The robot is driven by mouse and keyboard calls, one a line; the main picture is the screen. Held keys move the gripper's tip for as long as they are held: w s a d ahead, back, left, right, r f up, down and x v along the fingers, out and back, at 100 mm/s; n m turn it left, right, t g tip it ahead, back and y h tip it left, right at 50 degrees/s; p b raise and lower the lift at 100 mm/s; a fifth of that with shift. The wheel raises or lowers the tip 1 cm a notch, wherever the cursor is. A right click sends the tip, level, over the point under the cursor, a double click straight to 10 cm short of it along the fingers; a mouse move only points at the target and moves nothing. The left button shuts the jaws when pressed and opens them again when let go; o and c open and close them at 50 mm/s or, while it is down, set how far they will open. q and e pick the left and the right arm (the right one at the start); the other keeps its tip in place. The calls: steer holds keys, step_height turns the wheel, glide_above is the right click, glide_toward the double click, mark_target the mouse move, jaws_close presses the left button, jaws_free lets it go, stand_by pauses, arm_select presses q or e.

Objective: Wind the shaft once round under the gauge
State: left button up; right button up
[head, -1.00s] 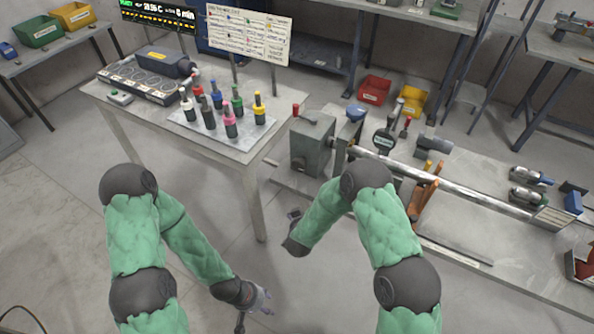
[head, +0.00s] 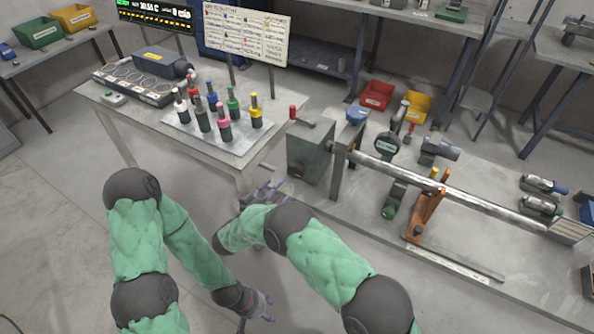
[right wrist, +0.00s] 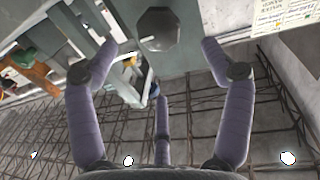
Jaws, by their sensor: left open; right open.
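The long metal shaft (head: 455,190) runs from the grey headstock (head: 312,155) toward the right of the bench. My right gripper (head: 265,190) is open and empty, left of the headstock and just below a short rod (head: 267,167). In the right wrist view its spread fingers (right wrist: 158,60) face a dark octagonal end piece (right wrist: 158,28) in front of a grey surface; contact is not visible. My left gripper (head: 264,309) is open and empty, low over the floor.
A red-handled lever (head: 297,116) tops the headstock. Left of it, a table (head: 240,160) holds a tray of coloured bottles (head: 212,115), close to my right gripper. Free floor lies around my left gripper.

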mark_target(293, 173)
steer(key=b+x, duration=0.2)
steer(key=x, duration=0.8)
steer(key=shift+w+d, duration=0.15)
steer(key=c, duration=1.2)
